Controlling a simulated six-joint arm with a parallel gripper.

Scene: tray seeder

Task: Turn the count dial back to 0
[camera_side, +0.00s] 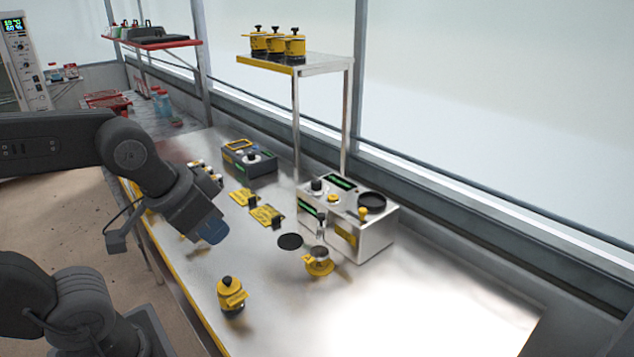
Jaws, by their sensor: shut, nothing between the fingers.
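A silver box (372,241) stands on the steel bench right of centre, with a dark green display, a black knob (317,186), a small yellow knob (333,198) and a round black cup on top. Which knob is the count dial, and any dial marks, are too small to tell. My gripper (211,234) hangs over the bench's left side, shut and empty, apart from both boxes. Its fingertips are not clearly visible.
A yellow jar (231,294) stands at the front and a yellow cup (319,263) before the silver box. A black disc (290,241) and yellow cards (267,215) lie nearby. A raised shelf (290,62) holds several yellow jars. The bench's right front is clear.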

